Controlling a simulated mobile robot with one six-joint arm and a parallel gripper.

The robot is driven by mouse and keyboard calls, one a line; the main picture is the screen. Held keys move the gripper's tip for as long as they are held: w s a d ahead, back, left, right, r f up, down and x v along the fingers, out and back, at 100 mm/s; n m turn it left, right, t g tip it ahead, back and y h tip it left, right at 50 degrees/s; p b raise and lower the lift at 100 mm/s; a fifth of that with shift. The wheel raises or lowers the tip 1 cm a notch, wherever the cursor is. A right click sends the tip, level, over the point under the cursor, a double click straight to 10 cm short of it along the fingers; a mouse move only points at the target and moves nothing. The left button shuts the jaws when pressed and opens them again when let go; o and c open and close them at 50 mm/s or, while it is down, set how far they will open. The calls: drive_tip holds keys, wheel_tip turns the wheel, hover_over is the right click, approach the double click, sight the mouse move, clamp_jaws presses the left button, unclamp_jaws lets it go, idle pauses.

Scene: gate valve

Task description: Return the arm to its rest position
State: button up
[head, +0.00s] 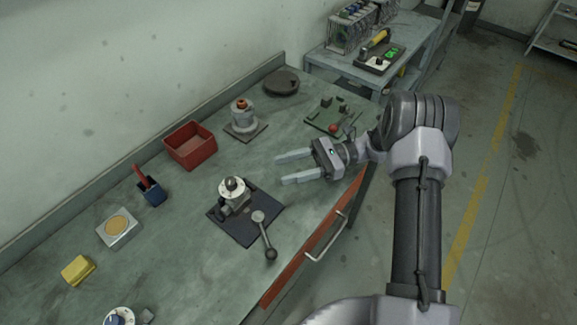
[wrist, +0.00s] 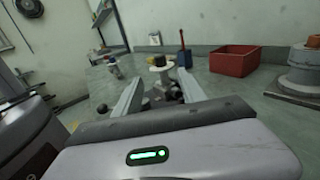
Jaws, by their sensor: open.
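My gripper (head: 296,167) is at the right side of the green workbench (head: 175,262), its fingers pointing left. Its two fingers are apart with nothing between them in the head view. The gate valve (head: 232,195) stands on a dark base plate left of and in front of my gripper, apart from it. A lever with a ball end (head: 265,235) lies along the plate's right side. In the wrist view the two fingers (wrist: 155,98) spread toward the valve (wrist: 160,66), which is partly hidden behind them.
A red bin (head: 190,146), a grey flanged fitting (head: 242,122) and a dark disc (head: 281,82) stand along the back. A green board with small parts (head: 338,118) lies just beyond my gripper. A drawer handle (head: 328,238) sticks out in front.

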drive_tip(key=s+r+n+h, duration=0.6)
drive_tip(key=s+r+h, duration=0.2)
drive_tip(key=s+r, duration=0.25)
drive_tip(key=s+d+r+n+t+h+b, duration=0.1)
drive_tip(key=s+d+r+n+t+h, duration=0.3)
drive_tip(key=s+d+t+h, duration=0.3)
drive_tip(key=s+d+r+t, duration=0.1)
drive_tip(key=s+t, duration=0.2)
drive_tip(key=shift+s+r+n, duration=0.2)
drive_tip(key=shift+s+n, duration=0.1)
drive_tip(key=shift+s, duration=0.1)
idle(0.6)
